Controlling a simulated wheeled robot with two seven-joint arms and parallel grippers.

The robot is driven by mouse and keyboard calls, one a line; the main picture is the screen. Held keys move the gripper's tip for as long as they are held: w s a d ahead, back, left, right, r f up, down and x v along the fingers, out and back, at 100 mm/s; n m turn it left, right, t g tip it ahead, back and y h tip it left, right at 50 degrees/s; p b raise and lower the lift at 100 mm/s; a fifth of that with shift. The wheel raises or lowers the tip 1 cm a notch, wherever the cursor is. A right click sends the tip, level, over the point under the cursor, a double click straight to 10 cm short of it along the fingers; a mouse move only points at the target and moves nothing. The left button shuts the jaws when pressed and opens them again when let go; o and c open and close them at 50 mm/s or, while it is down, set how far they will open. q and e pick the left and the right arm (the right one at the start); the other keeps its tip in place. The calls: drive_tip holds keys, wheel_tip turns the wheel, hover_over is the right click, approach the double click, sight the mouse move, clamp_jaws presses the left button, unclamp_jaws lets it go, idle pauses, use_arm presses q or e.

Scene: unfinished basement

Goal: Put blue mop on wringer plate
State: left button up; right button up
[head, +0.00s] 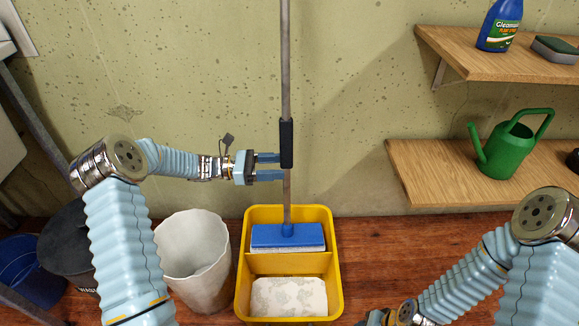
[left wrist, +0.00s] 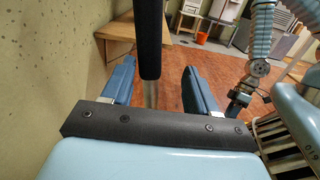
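The blue mop (head: 287,236) is upright, with a flat blue head, a pale pad under it and a long grey handle with a black grip. Its head is over the rear part of the yellow bucket (head: 333,270); I cannot tell whether it touches. A plain yellow surface (head: 288,265) in front of the head may be the wringer plate, partly hidden. My left gripper (head: 282,166) is open at the handle; in the left wrist view the handle (left wrist: 149,45) is between the fingers with gaps on both sides. My right gripper (head: 378,319) shows only partly at the bottom edge.
A white bin (head: 192,260), a dark bin (head: 68,245) and a blue bucket (head: 30,275) stand left of the yellow bucket. Wooden shelves on the right hold a green watering can (head: 510,143) and a blue bottle (head: 498,25). The wall is close behind the mop.

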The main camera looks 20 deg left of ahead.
use_arm(q)
drive_tip(key=v, duration=0.6)
drive_tip(key=shift+a, duration=0.35)
drive_tip(key=shift+s, duration=0.1)
idle(0.4)
